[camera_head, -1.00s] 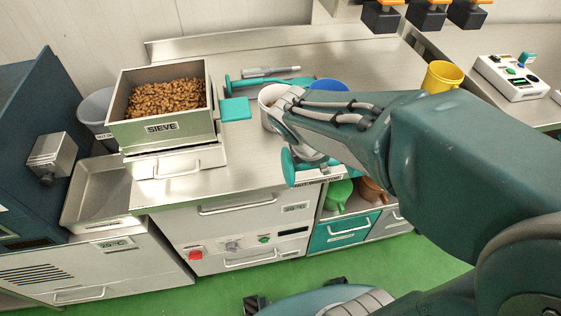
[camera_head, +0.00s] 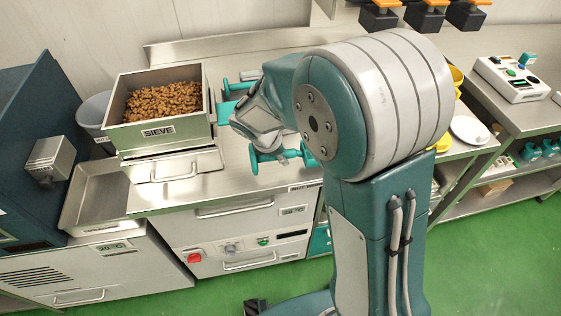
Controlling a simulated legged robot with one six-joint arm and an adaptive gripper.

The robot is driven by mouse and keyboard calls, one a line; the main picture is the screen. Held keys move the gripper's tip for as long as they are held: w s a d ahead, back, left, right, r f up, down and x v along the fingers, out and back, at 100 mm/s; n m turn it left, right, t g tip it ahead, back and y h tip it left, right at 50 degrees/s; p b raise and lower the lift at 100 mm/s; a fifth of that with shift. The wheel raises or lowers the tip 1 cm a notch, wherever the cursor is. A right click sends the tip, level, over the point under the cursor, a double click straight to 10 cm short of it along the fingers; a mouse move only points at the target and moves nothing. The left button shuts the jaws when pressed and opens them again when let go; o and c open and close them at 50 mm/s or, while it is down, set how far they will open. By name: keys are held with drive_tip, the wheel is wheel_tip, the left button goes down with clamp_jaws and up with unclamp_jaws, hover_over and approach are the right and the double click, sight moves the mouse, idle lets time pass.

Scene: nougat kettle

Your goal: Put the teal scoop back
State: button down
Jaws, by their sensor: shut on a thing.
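My gripper (camera_head: 262,140) is over the steel worktop, right of the sieve box, and partly hidden by my own arm. It is shut on a teal thing (camera_head: 254,160), which looks like the teal scoop; its rounded end shows below the gripper near the worktop's front edge. The jaws' contact with it is not clearly visible. I cannot tell whether the scoop touches the worktop. Another teal-ended tool (camera_head: 226,88) lies on the worktop behind the gripper, beside a teal flat piece (camera_head: 225,110).
The steel box marked SIEVE (camera_head: 158,131), full of brown nuts, stands to the left. My arm hides the worktop's right part.

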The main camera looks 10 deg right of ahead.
sight(281, 171)
wheel_tip(281, 171, down, 3)
drive_tip(key=shift+w+a+f, duration=0.1)
drive_tip(key=shift+w+f, duration=0.05)
drive_tip(key=shift+f, duration=0.05)
drive_tip(key=shift+a, duration=0.3)
drive_tip(key=shift+c, duration=2.2)
unclamp_jaws()
drive_tip(key=shift+d+f, duration=0.1)
drive_tip(key=shift+d, duration=0.15)
drive_tip(key=v, duration=1.2)
drive_tip(key=s+d+r+m+t+y, duration=0.1)
drive_tip(key=s+d+r+m, duration=0.3)
drive_tip(key=s+m, duration=0.4)
drive_tip(key=s+d+r+m+t+y, duration=0.2)
drive_tip(key=s+r+m, duration=0.4)
drive_tip(key=s+m, duration=0.3)
drive_tip(key=shift+s+d+y, duration=0.7)
drive_tip(key=shift+s+d, duration=0.4)
drive_tip(key=shift+d, duration=0.1)
